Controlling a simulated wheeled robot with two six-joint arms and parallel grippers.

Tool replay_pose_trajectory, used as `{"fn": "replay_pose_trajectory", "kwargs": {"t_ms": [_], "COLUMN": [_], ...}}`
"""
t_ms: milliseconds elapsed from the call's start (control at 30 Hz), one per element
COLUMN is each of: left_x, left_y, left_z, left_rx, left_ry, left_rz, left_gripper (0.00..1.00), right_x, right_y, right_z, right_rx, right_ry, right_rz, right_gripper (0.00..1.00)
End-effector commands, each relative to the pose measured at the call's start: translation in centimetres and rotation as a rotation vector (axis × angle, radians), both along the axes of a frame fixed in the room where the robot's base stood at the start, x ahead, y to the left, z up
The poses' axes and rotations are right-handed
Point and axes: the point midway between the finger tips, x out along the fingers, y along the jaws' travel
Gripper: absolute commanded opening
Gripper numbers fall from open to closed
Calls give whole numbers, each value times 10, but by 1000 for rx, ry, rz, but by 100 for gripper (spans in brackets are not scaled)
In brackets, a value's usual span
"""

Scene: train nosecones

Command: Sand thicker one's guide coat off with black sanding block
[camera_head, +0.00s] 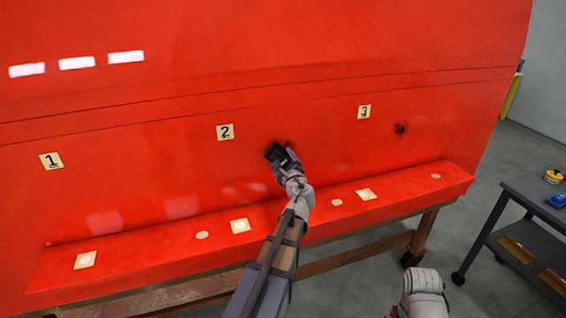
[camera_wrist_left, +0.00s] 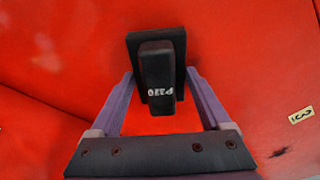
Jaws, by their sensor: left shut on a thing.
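My left gripper (camera_head: 287,172) is shut on the black sanding block (camera_head: 277,153), at the red panel (camera_head: 330,90) right of and below tag 2 (camera_head: 225,132). In the left wrist view the fingers (camera_wrist_left: 157,85) flank the block's handle (camera_wrist_left: 158,65), marked P320; its dark pad lies towards the panel. I cannot tell whether the pad touches. A faint dark smudge (camera_head: 290,143) shows beside the block. A darker, compact guide coat spot (camera_head: 400,129) lies right of and below tag 3 (camera_head: 364,112); it also shows in the left wrist view (camera_wrist_left: 278,152).
Tag 1 (camera_head: 51,161) is at the left, with pale patches (camera_head: 103,222) on the panel nearby. A red ledge (camera_head: 140,255) with pale discs and square pads juts out below. A dark cart (camera_head: 530,215) with a yellow item (camera_head: 553,176) and a blue item (camera_head: 558,201) stands right.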

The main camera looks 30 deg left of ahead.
Motion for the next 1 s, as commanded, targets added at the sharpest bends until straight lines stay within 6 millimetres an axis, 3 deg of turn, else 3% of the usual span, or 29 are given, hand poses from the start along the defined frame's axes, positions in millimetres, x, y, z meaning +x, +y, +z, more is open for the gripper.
{"fn": "replay_pose_trajectory", "kwargs": {"t_ms": [567,1000], "left_x": [6,29], "left_y": [6,-15], "left_z": [0,0], "left_rx": [0,0], "left_ry": [-1,0], "left_rz": [-1,-1], "left_gripper": [36,36], "right_x": [0,0], "right_y": [0,0], "right_z": [0,0], "right_rx": [0,0], "right_ry": [0,0], "right_rz": [0,0], "right_gripper": [100,100]}}
